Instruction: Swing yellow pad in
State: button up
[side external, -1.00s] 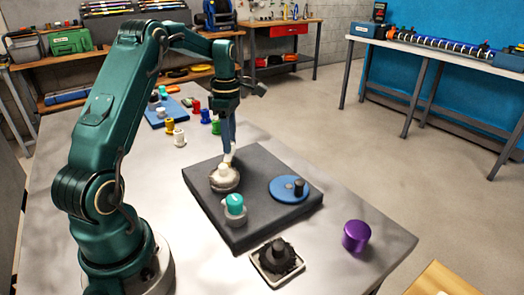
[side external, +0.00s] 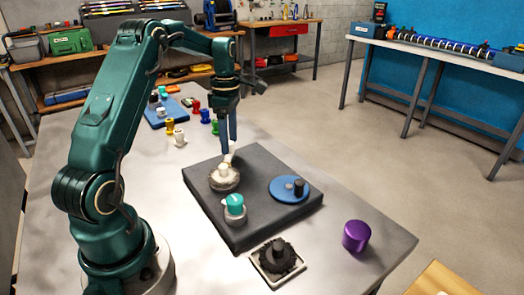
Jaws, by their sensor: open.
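A small yellow piece (side external: 170,126) stands on the table at the back left, beside a white one (side external: 179,136); I cannot tell whether it is the yellow pad. A dark grey block (side external: 245,232) lies in the middle of the table. On it are a cream-knobbed round piece (side external: 224,180), a teal-topped piece in a grey ring (side external: 235,208) and a blue disc (side external: 283,194) with a black knob. My gripper (side external: 229,148) is open, pointing down just above the cream-knobbed piece. Whether its fingertips touch anything is unclear.
A black brush (side external: 277,256) sits on a white-edged tray at the front. A purple cylinder (side external: 356,236) stands near the right edge. Red, green and blue pieces (side external: 205,115) and a blue board (side external: 157,122) are at the back. The table right of the block is mostly clear.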

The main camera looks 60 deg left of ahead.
aim_at(230, 142)
jog(key=shift+r, duration=2.35)
jog(key=s+d+r+m+t+y, duration=0.1)
jog(key=s+d+r+m+t, duration=0.1)
jog(key=d+r+m, duration=0.5)
jog(key=s+d+r+m+t, duration=0.2)
jog(key=d+r, duration=0.2)
jog(key=d, duration=0.5)
jog(key=s+d+f+m+t, duration=0.1)
jog(key=s+d+f+m, duration=0.2)
jog(key=s+m, duration=0.2)
jog(key=s+d+f+m, duration=0.3)
jog(key=s+f+m, duration=0.1)
jog(key=m, duration=0.8)
jog(key=shift+s+t+h, duration=0.4)
jog(key=shift+s, duration=0.25)
